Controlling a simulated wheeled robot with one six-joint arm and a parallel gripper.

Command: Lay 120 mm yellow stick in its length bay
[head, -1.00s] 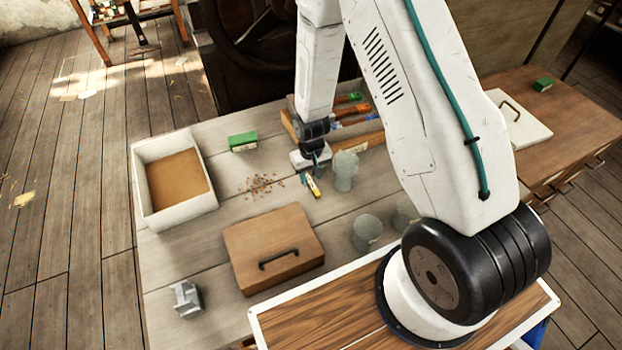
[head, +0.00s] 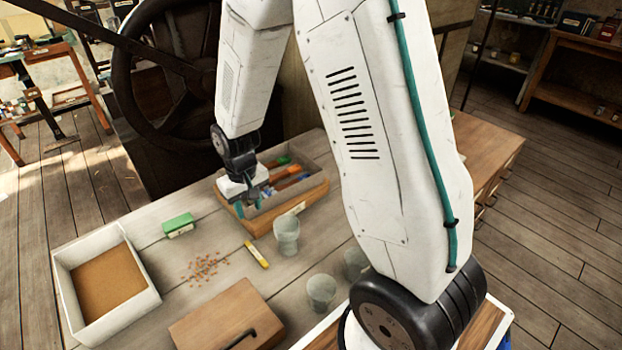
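The yellow stick (head: 256,255), with a pale end, lies on the table just left of a grey-green cup. My gripper (head: 247,208) has teal fingers pointing down, which look apart with nothing visible between them. It is at the near left corner of the wooden tray (head: 318,191), beyond the stick and clear of it. The tray holds green, orange and blue pieces in a grey-walled interior. A small pale label is on its near side. My arm stands close in front of the tray's right end, and the individual bays are too small to tell apart.
Several cups, one of them here (head: 286,236), stand right of the stick. A green box (head: 178,225), scattered brown bits (head: 203,268), a white open bin (head: 150,290) and a wooden lidded case (head: 215,322) lie left and in front. A large handwheel (head: 122,85) stands behind.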

